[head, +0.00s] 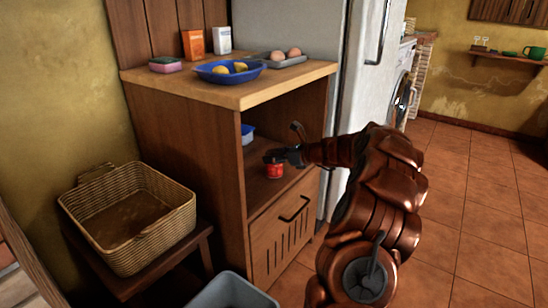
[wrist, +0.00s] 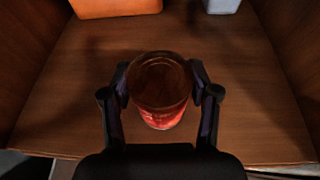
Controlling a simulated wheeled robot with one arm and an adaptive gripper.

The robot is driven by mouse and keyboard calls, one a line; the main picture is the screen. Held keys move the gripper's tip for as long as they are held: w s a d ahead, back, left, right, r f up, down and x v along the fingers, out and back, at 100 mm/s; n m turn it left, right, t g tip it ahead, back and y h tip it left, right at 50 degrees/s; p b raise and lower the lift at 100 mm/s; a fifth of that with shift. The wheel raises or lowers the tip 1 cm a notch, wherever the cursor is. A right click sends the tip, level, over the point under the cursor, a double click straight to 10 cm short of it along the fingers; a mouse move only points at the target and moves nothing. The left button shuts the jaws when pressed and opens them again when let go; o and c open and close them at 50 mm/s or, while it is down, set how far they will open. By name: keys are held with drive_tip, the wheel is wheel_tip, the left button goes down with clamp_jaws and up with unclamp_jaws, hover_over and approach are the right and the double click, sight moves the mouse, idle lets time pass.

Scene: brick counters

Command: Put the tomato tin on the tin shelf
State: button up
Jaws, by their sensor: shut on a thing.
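The tomato tin (head: 275,171), small and red with a brownish round top, is inside the open compartment of the wooden cabinet. In the wrist view the tin (wrist: 162,112) is upright between the two fingers. My gripper (head: 278,157) is shut on its sides, with a finger on each side (wrist: 162,82). The wooden shelf board (head: 260,195) lies under the tin, and it fills much of the wrist view (wrist: 65,105). The tin is close above the board or on it; I cannot tell which. The fingers hide parts of the tin's sides.
A blue container (head: 248,133) stands deeper in the compartment. An orange object (wrist: 115,8) and a pale one (wrist: 222,5) are at the back. Side walls bound the shelf; board around the tin is bare. A blue bowl (head: 230,76) sits on the counter above.

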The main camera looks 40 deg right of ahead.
drive_tip(key=o, duration=1.4)
drive_tip(key=shift+f, duration=0.1)
drive_tip(key=shift+s+d+r, duration=0.1)
drive_tip(key=shift+s+r, duration=0.15)
drive_tip(key=shift+r, duration=0.1)
drive_tip(key=p+v, duration=0.4)
drive_tip(key=v, duration=0.7)
drive_tip(key=shift+s, duration=0.15)
drive_tip(key=shift+d+f, duration=0.1)
